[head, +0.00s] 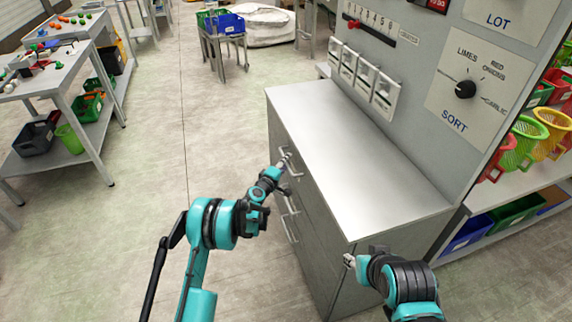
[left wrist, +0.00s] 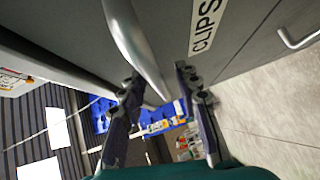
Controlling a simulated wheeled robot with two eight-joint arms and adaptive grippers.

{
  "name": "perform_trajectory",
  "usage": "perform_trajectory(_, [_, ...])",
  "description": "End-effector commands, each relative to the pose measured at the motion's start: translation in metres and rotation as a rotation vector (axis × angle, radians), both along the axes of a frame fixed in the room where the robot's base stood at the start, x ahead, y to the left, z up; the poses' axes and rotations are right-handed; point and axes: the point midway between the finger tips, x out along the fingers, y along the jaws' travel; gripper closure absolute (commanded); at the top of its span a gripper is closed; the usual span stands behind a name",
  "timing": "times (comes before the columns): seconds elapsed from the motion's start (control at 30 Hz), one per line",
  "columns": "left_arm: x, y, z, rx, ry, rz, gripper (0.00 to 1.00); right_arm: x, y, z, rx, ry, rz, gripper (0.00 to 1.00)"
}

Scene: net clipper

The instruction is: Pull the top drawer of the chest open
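The grey chest (head: 350,150) stands in the middle of the head view, with its drawer fronts facing left. Its top drawer looks flush with the front. The top drawer's handle (head: 295,168) is a metal bar, partly hidden by my left gripper (head: 284,160). In the left wrist view the handle (left wrist: 135,45) runs between the two fingers of the left gripper (left wrist: 157,85), which stand apart on either side of it. I cannot tell whether either finger touches it. My right gripper (head: 349,261) is by the chest's near end, its fingers too small to read.
Lower handles (head: 288,228) show below; another handle (left wrist: 300,40) and a "CLIPS" label (left wrist: 207,22) show in the wrist view. A panel with a dial (head: 465,89) rises behind the chest. A shelf with baskets (head: 500,205) is at right. The floor (head: 150,170) left of the chest is clear.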

Motion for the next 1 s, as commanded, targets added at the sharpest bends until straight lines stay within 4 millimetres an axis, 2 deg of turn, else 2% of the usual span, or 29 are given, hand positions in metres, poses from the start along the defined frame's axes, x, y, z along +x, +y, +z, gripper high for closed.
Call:
perform_trajectory(0.17, [0.000, 0.000, 0.000, 0.001, 0.000, 0.000, 0.68, 0.000, 0.000, 0.000, 0.000, 0.000, 0.000, 0.60])
perform_trajectory(0.2, [0.000, 0.000, 0.000, 0.001, 0.000, 0.000, 0.78, 0.000, 0.000, 0.000, 0.000, 0.000, 0.000, 0.60])
perform_trajectory(0.3, [0.000, 0.000, 0.000, 0.001, 0.000, 0.000, 1.00, 0.000, 0.000, 0.000, 0.000, 0.000, 0.000, 0.60])
perform_trajectory(0.67, [-0.002, 0.006, 0.000, 0.002, 0.000, 0.000, 1.00, 0.000, 0.000, 0.000, 0.000, 0.000, 0.000, 0.60])
perform_trajectory(0.87, [-0.010, 0.032, 0.000, 0.001, 0.000, 0.002, 1.00, 0.000, 0.000, 0.000, 0.000, 0.000, 0.000, 0.60])
perform_trajectory(1.0, [-0.019, 0.064, 0.000, 0.002, 0.000, 0.003, 1.00, 0.000, 0.000, 0.000, 0.000, 0.000, 0.000, 0.60])
